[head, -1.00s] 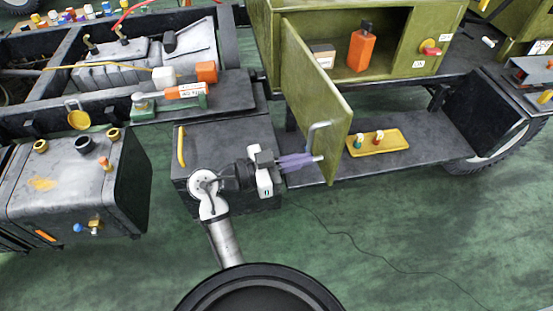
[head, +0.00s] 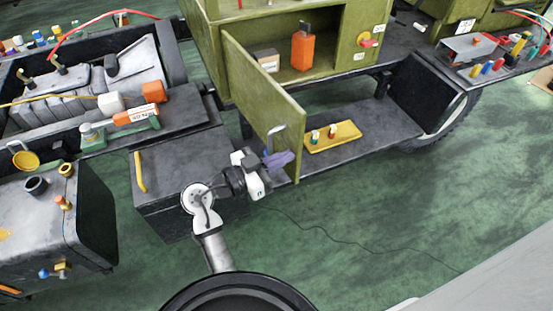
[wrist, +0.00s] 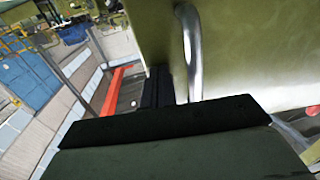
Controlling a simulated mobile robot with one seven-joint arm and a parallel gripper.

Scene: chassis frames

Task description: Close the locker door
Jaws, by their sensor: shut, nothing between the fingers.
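The locker (head: 345,50) is an olive-green box with its front open. Its olive door (head: 255,95) stands swung out towards me, hinged at the locker's left side. A grey bar handle (head: 271,138) is on the door's outer face near the free edge. My gripper (head: 288,159) is shut and empty, low beside the handle on that outer face. In the wrist view the handle (wrist: 190,50) stands just ahead of the dark fingers (wrist: 158,88), against the door panel (wrist: 255,50). I cannot tell whether the fingers touch the door or handle.
An orange bottle (head: 302,50) and a small box (head: 266,60) stand inside the locker. A yellow tray (head: 345,132) with small pegs lies on the dark shelf below. A dark box with a yellow handle (head: 140,172) is left of my arm.

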